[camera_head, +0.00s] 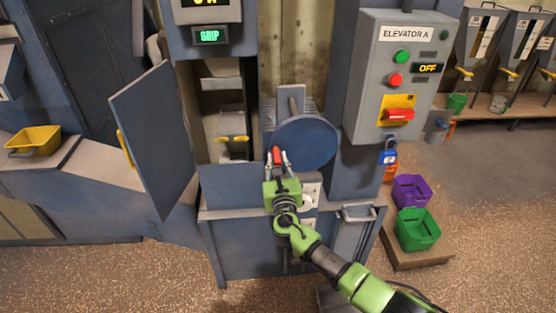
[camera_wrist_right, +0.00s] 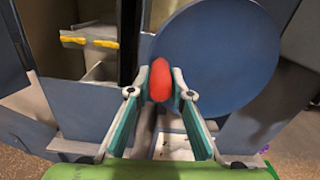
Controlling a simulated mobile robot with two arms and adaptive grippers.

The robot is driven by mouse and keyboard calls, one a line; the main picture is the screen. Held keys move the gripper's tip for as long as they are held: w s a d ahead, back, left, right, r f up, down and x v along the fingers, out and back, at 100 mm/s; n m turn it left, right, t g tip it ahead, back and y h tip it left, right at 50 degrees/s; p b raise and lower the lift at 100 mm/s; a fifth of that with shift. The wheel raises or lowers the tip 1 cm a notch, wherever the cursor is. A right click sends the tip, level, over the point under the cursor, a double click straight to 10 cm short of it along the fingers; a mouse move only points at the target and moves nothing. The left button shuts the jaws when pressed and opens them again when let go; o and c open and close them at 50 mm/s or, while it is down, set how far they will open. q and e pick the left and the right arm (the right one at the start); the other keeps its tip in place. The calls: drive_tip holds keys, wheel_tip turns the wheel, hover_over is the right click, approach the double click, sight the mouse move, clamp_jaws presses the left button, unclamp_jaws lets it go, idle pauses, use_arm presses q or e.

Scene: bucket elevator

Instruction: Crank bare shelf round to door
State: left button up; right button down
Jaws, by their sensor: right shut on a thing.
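My right gripper (camera_head: 277,160) is shut on the red crank knob (camera_wrist_right: 160,80), its fingers on either side of it. The knob sits at the lower left of the round blue crank wheel (camera_head: 308,142). To the left of the wheel is the elevator opening (camera_head: 212,95). Its blue door (camera_head: 153,140), with a yellow handle, stands swung open to the left. Inside the opening, a grey unit with yellow pulls (camera_head: 233,124) shows; it also appears at the upper left of the right wrist view (camera_wrist_right: 92,42). I cannot tell whether any shelf is bare. My left gripper is not in view.
The grey "ELEVATOR A" box (camera_head: 402,75) reads OFF, with a red handle (camera_head: 398,114) and a blue padlock (camera_head: 387,156) below. A green "GRIP" display (camera_head: 209,36) is above the opening. Purple (camera_head: 411,190) and green (camera_head: 417,229) bins stand right; a yellow bin (camera_head: 34,141) sits left.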

drive_tip(key=shift+s+a+f, duration=0.1)
drive_tip(key=shift+a+f, duration=0.1)
drive_tip(key=shift+f, duration=0.1)
drive_tip(key=c, duration=1.9)
unclamp_jaws()
drive_tip(key=shift+o, duration=0.3)
drive_tip(key=shift+r, duration=0.1)
drive_tip(key=shift+d+r, duration=0.1)
drive_tip(key=s, duration=1.2)
drive_tip(key=shift+d, duration=0.2)
